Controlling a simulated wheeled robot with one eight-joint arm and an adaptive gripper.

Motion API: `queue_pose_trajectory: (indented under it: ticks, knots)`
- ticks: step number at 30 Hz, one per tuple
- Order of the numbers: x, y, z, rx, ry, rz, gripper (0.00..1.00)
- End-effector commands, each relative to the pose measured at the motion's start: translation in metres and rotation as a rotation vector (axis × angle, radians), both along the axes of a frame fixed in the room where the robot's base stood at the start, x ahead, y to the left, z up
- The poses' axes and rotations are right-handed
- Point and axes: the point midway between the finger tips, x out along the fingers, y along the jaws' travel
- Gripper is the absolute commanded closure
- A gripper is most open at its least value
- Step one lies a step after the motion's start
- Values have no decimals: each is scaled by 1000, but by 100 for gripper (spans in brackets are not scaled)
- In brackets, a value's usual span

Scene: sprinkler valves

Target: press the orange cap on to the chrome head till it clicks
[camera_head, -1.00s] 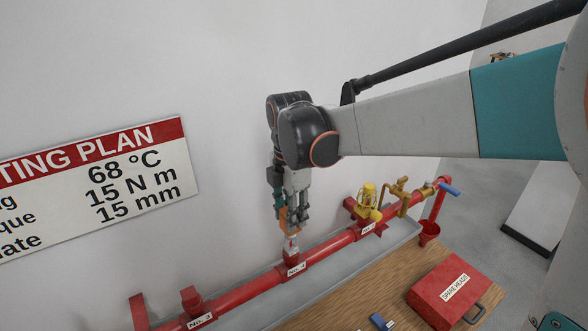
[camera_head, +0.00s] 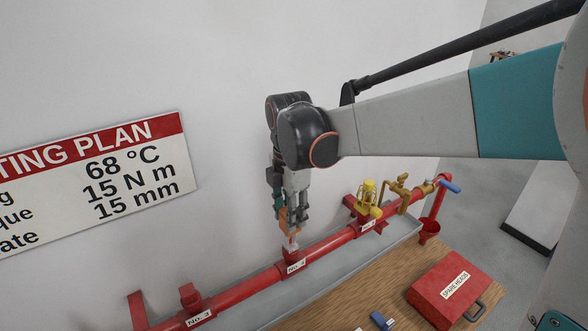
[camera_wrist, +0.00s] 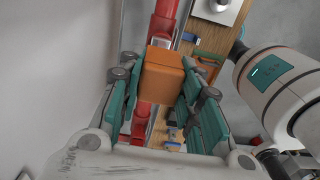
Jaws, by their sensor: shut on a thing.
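My gripper (camera_head: 289,222) is shut on the orange cap (camera_head: 284,219), pointing down above the red outlet marked No. 4. In the wrist view the orange cap (camera_wrist: 163,78) is a box-like block between the teal and grey fingers of my gripper (camera_wrist: 158,72). The chrome head (camera_head: 291,245) stands on the No. 4 outlet, directly below the cap. Only a short pale part of it shows under the fingers. Whether the cap touches or is seated on the head cannot be told. In the wrist view the cap and fingers hide the head.
The red pipe (camera_head: 328,245) runs along the wall, with a bare No. 3 outlet (camera_head: 190,298) to the left. A yellow caged head (camera_head: 368,198) and brass fittings (camera_head: 403,194) stand to the right. A red spare-heads box (camera_head: 447,289) sits on the wooden bench (camera_head: 352,296).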

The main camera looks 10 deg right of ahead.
Motion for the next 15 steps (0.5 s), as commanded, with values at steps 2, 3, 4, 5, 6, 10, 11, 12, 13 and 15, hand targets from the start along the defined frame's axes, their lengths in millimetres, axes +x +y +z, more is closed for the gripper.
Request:
queue_pose_trajectory:
  ticks: [2,3,4,5,6,10,11,12,13,15]
  knots:
    - [-1,0,-2,0,0,0,92]
    - [-1,0,-3,0,0,0,92]
    - [-1,0,-4,0,0,0,92]
    - [-1,0,-5,0,0,0,92]
    - [-1,0,-6,0,0,0,92]
    - [-1,0,-9,0,0,0,92]
    - [-1,0,-9,0,0,0,92]
    - [-1,0,-10,0,0,0,92]
    - [-1,0,-11,0,0,0,92]
    - [-1,0,-12,0,0,0,92]
